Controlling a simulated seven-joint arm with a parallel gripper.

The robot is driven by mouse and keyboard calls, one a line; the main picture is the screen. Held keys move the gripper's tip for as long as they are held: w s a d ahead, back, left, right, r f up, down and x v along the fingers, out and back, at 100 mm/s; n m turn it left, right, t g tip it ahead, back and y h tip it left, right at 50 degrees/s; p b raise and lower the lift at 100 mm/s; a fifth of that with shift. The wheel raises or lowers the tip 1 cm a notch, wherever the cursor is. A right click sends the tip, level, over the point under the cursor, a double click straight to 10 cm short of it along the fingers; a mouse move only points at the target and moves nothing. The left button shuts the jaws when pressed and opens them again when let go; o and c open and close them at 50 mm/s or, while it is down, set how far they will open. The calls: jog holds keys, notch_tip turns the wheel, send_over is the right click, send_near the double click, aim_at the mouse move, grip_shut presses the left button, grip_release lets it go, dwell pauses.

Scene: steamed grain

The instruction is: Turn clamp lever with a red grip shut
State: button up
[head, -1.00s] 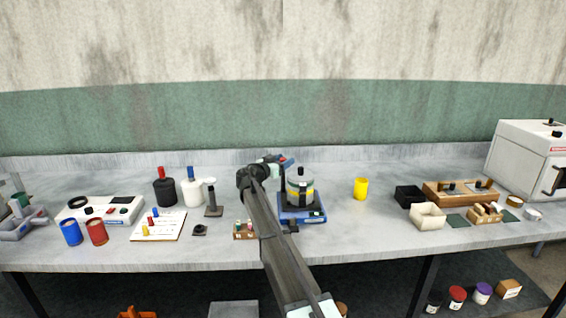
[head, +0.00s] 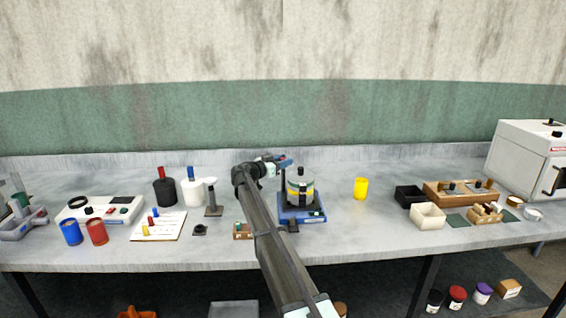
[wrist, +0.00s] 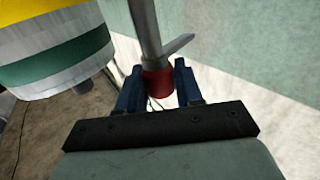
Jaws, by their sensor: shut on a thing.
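The clamp lever shows in the wrist view as a grey metal rod (wrist: 146,32) with a short side piece and a red grip (wrist: 157,84) at its near end. My gripper (wrist: 156,80) has its two blue fingers on either side of the red grip and is shut on it. In the head view my gripper (head: 284,161) is at the back left of a banded pot (head: 300,190) on a blue-based device (head: 302,215). The lever is too small and covered to make out clearly there.
A dark post (head: 283,190) stands at the pot's left. A small box (head: 243,231) is left of the device, partly behind my arm. The wall is close behind.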

aim_at(283, 158)
jog(key=m+g+h, duration=0.1)
jog(key=g, duration=0.1)
jog(key=m+g+h, duration=0.1)
jog(key=m+g, duration=0.2)
jog(key=g, duration=0.1)
jog(key=shift+w+h, duration=0.3)
jog(key=shift+h, duration=0.1)
jog(key=m+g, duration=0.2)
jog(key=g, duration=0.1)
jog(key=m+g, duration=0.2)
jog(key=g, duration=0.1)
jog(key=shift+s+m+g, duration=0.2)
jog(key=shift+m+g, duration=0.1)
jog(key=shift+g, duration=0.1)
jog(key=shift+s+g, duration=0.1)
jog(key=shift+g, duration=0.2)
jog(key=o, duration=0.9)
notch_tip(283, 158, up, 10)
jog(key=shift+o, duration=0.3)
